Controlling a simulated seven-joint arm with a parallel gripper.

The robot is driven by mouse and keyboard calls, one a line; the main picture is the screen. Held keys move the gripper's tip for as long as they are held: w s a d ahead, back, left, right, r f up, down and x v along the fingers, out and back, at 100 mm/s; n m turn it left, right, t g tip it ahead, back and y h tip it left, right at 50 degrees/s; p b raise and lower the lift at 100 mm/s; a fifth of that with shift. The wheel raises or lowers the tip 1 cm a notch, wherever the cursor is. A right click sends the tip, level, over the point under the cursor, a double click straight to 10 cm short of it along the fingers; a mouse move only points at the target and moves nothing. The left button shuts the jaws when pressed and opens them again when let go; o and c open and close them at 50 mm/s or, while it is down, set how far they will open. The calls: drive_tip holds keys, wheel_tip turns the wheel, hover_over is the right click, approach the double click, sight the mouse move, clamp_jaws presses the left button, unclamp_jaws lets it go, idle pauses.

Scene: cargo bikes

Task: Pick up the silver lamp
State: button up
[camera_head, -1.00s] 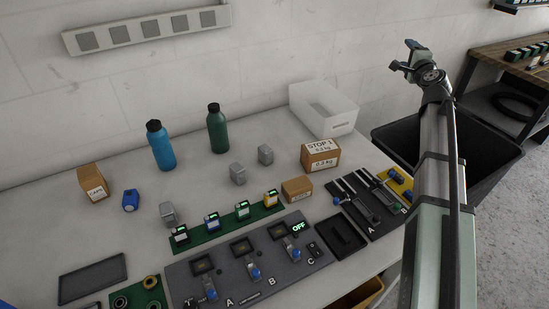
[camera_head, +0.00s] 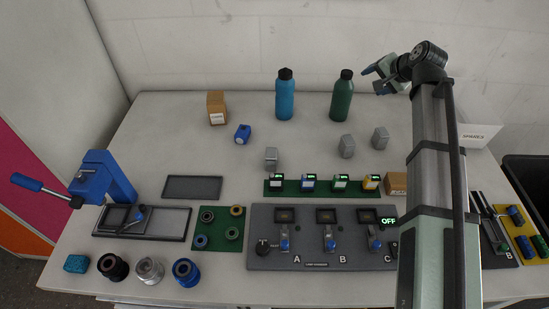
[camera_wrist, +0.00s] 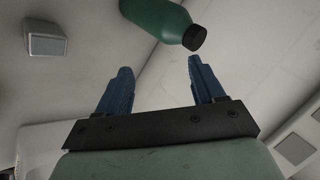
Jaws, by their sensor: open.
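Three small silver-grey block-shaped items stand on the table in the head view: one left (camera_head: 271,158), one middle (camera_head: 347,146) and one right (camera_head: 380,138). A round silver piece (camera_head: 150,270) stands at the front left between a black one and a blue one. I cannot tell for sure which of these is the silver lamp. My gripper (camera_head: 373,80) is open and empty, raised near the green bottle (camera_head: 342,97). In the wrist view, its blue fingers (camera_wrist: 160,66) are apart with nothing between them; a grey block (camera_wrist: 45,38) shows at upper left.
A blue bottle (camera_head: 285,96), a cardboard box (camera_head: 217,108) and a small blue item (camera_head: 242,134) stand at the back. A blue press (camera_head: 103,180) is at left. A grey switch panel (camera_head: 320,250) and green boards fill the front. Bare table lies around the grey blocks.

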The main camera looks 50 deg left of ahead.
drive_tip(key=s+a+f+n+g+h, duration=0.2)
drive_tip(key=s+a, duration=0.2)
drive_tip(key=s, duration=0.4)
drive_tip(key=s+a+f+n+g+h, duration=0.1)
drive_tip(key=s+a+f+n+h, duration=0.1)
drive_tip(key=s+a, duration=0.5)
drive_tip(key=n+h, duration=0.4)
approach(271, 152)
drive_tip(key=shift+g, duration=0.3)
drive_tip(key=shift+w+f, duration=0.2)
drive_tip(key=shift+f, duration=5.9)
drive_tip(key=c, duration=1.1)
